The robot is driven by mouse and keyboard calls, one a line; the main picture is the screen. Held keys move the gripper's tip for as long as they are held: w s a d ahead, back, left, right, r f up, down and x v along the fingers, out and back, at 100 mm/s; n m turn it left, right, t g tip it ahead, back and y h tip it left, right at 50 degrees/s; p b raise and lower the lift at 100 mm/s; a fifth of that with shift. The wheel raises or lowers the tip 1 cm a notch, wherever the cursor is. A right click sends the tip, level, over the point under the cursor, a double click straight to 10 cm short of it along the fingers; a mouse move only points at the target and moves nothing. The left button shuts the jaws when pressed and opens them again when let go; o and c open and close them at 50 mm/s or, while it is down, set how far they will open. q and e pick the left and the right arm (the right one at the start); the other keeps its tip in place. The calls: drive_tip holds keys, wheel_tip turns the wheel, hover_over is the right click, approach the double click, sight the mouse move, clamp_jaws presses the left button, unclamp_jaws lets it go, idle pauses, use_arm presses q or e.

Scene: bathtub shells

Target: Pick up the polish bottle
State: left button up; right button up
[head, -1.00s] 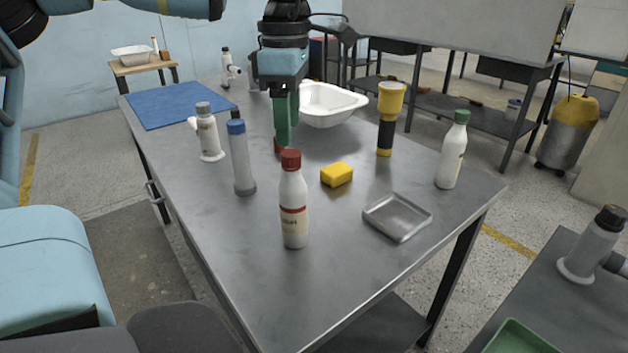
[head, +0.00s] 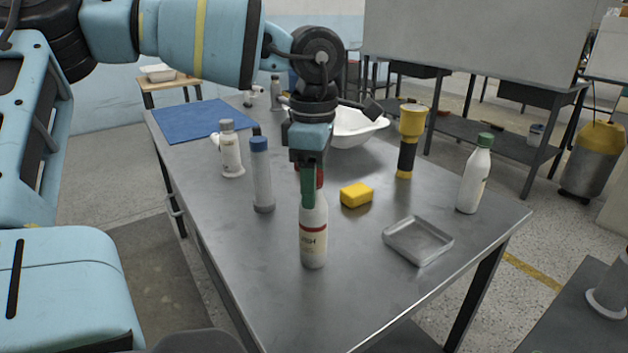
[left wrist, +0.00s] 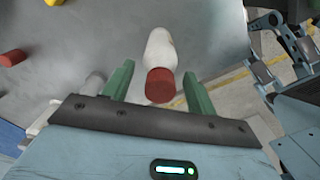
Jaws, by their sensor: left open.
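The polish bottle (head: 313,240) is white with a red band, a red cap and a label on which "ISH" can be read. It stands upright on the near part of the steel table. My left gripper (head: 311,188) points down at its top, and a green finger hides part of the cap. In the left wrist view the bottle's red cap (left wrist: 160,86) lies between the two green fingers of the open left gripper (left wrist: 158,88), with a gap on each side. The white body (left wrist: 161,47) extends beyond it. My right gripper is not in view.
Near the bottle stand a grey cylinder with a blue cap (head: 262,180), a yellow sponge (head: 356,195) and a metal tray (head: 418,241). A green-capped bottle (head: 474,180) and a yellow-black flashlight (head: 409,143) stand to the right. The front table surface is clear.

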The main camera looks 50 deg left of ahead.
use_arm(q)
drive_tip(key=shift+f, duration=0.3)
drive_tip(key=shift+c, duration=0.4)
clamp_jaws()
